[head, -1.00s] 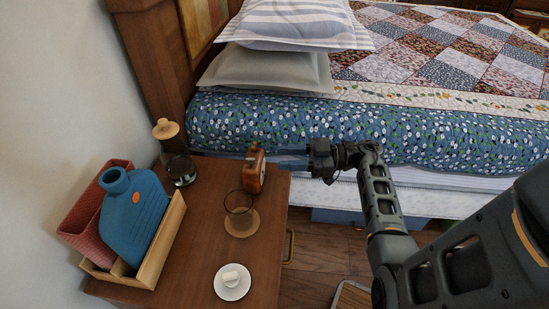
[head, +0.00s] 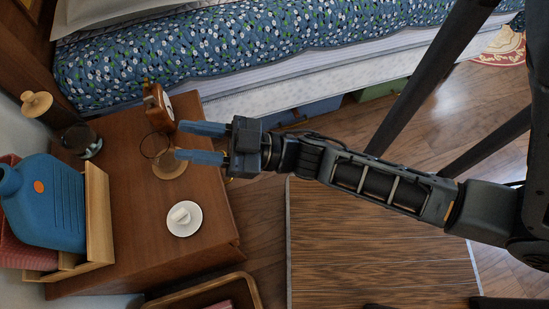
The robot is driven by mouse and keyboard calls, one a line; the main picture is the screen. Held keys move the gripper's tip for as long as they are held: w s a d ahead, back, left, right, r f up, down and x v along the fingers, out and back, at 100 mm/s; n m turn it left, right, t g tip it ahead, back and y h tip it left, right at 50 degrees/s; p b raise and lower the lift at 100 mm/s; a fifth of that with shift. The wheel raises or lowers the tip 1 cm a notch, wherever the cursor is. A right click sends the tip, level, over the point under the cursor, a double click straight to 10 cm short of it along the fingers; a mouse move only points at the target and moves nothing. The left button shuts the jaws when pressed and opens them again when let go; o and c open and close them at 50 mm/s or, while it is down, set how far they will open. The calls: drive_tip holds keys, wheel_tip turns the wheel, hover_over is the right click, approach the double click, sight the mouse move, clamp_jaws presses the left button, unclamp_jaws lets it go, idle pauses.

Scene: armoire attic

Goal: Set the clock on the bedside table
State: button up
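The small wooden clock (head: 159,108) stands upright on the bedside table (head: 130,225), near its far edge by the bed. My gripper (head: 182,142) is open, with its two blue fingers spread apart and pointing left. It is over the table's right edge, to the right of and nearer than the clock. I see nothing held between the fingers. The clock is apart from the fingers, as far as I can tell.
A glass on a round coaster (head: 170,168) is close by the fingertips. A white saucer with a small cup (head: 184,218), a blue bottle (head: 45,203) in a wooden tray (head: 98,215) and a wooden-lidded jar (head: 82,141) stand on the table. The bed (head: 240,50) is behind.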

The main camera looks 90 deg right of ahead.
drive_tip(key=s+a+r+m+g, duration=0.1)
drive_tip(key=s+a+g, duration=0.1)
drive_tip(key=s, duration=0.4)
drive_tip(key=s+a+r+m+g+h, duration=0.1)
drive_tip(key=s+a+g, duration=0.2)
drive_tip(key=s+g, duration=0.2)
drive_tip(key=shift+s+m, duration=0.3)
drive_tip(key=shift+s, duration=0.55)
wheel_tip(320, 180, up, 7)
drive_tip(key=p, duration=0.7)
